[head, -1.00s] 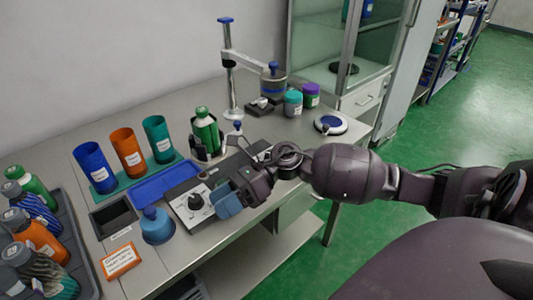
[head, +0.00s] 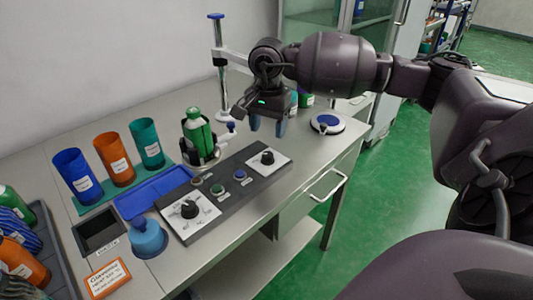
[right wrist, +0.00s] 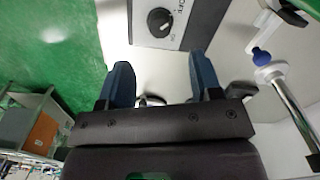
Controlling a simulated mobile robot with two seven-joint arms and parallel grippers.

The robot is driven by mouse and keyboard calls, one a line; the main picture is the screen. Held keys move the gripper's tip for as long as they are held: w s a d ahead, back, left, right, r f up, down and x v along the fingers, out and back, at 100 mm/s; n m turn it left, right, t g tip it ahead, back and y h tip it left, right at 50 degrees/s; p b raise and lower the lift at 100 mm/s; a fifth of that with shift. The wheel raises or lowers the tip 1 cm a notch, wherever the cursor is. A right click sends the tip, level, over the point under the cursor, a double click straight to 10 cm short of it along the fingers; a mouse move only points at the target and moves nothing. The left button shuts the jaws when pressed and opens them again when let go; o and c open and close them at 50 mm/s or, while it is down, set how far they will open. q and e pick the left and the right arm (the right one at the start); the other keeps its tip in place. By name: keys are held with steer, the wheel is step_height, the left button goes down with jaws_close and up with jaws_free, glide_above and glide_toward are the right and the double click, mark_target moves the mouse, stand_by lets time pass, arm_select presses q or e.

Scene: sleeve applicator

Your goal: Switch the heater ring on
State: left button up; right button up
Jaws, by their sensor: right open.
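A dark control panel (head: 225,190) lies on the bench with a black knob on a white plate at each end. The near knob (head: 190,209) has a scale around it. A green bottle (head: 198,130) stands in a dark ring-like holder (head: 203,158) behind the panel; I cannot tell if this is the heater ring. My right gripper (head: 267,127) is open and empty, its blue fingers pointing down above and beyond the far knob. My left gripper is out of view.
A post stand (head: 220,70) rises behind my right gripper. A round blue-topped plate (head: 327,122) lies to the right. Blue, orange and teal cups stand at left.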

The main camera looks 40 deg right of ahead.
mark_target(268, 154)
step_height(268, 154, down, 8)
steer(key=shift+f+b, duration=0.25)
steer(key=shift+b, duration=0.3)
steer(key=c, duration=0.9)
